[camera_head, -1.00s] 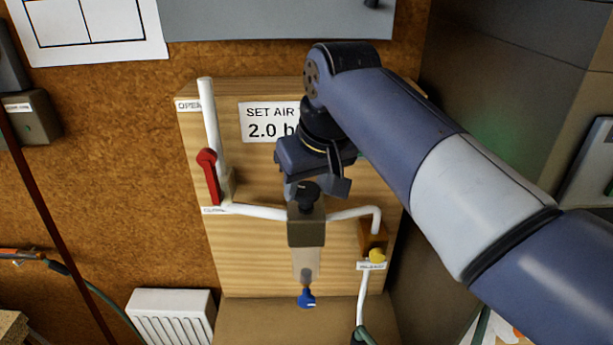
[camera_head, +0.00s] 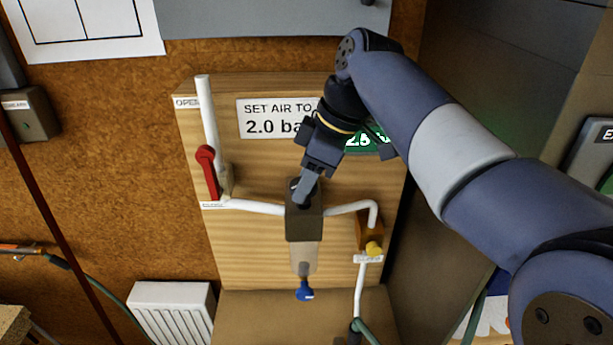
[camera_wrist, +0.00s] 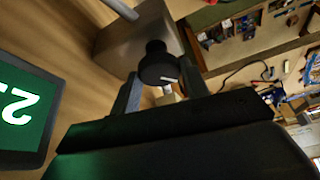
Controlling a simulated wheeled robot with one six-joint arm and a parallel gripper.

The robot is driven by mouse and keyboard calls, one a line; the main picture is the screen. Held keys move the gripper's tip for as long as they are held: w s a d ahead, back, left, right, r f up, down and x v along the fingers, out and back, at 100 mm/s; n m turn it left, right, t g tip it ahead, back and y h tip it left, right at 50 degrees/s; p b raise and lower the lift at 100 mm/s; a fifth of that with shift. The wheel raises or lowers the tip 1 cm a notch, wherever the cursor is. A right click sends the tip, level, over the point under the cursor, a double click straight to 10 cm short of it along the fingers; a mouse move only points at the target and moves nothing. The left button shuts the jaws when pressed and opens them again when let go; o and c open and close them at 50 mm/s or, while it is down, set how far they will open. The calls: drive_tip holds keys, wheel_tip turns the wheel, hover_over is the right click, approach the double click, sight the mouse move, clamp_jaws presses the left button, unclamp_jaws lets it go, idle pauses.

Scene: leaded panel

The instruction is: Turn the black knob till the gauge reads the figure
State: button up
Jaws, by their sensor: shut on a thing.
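The black knob (camera_wrist: 157,67) with a white pointer mark sits on top of the brown-grey regulator block (camera_head: 304,225). My gripper (camera_head: 304,194) has come down from the upper right and is shut on the knob. In the wrist view my fingers (camera_wrist: 160,84) stand on either side of the knob. In the head view they mostly hide it. The gauge (camera_head: 367,141) is a green display, partly behind my gripper; it seems to read about 2.6. The wrist view shows only its "2." (camera_wrist: 17,105), turned around. The sign (camera_head: 270,118) reads "SET AIR TO 2.0 ba", its right end covered.
A red lever (camera_head: 207,172) is on the white pipe at left. A grey wall stands close on the right. Space in front of the wooden panel's lower part is clear.

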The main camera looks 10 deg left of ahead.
drive_tip(key=shift+w+n+g, duration=0.1)
drive_tip(key=shift+n+g, duration=0.2)
drive_tip(key=shift+n, duration=0.5)
drive_tip(key=o, duration=1)
drive_tip(key=shift+c, duration=0.2)
drive_tip(key=v, duration=1)
drive_tip(key=shift+r, duration=0.4)
drive_tip(key=shift+d, duration=0.15)
drive_tip(key=shift+f, duration=0.1)
drive_tip(key=x, duration=1)
drive_tip(key=shift+f, duration=0.3)
